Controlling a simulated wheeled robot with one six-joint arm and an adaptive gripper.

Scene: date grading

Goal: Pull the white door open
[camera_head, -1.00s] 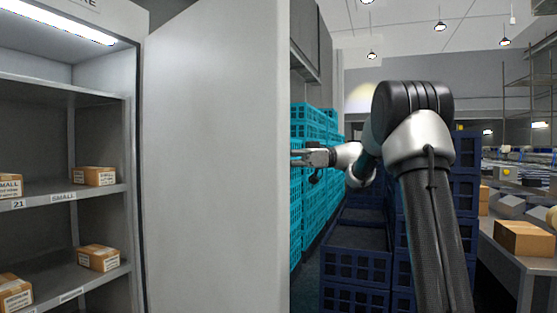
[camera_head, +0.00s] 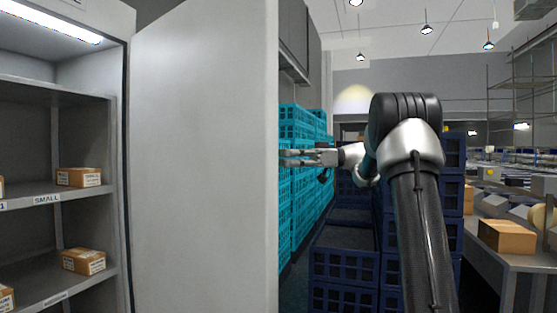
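The white door (camera_head: 203,160) stands open, swung out from the left-hand cabinet, with its broad face toward me. No handle shows on this face, and its other side is hidden. My gripper (camera_head: 287,158) is just right of the door's free edge, pointing left. Its two fingers show with a narrow gap between them and nothing visible in it. I cannot tell whether the fingertips touch the door.
The lit cabinet holds shelves (camera_head: 75,193) with small cartons (camera_head: 83,261). Teal crates (camera_head: 300,215) stack behind my gripper. Dark blue crates (camera_head: 345,267) stand below and behind my arm. A bench with a carton (camera_head: 507,237) is at the right.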

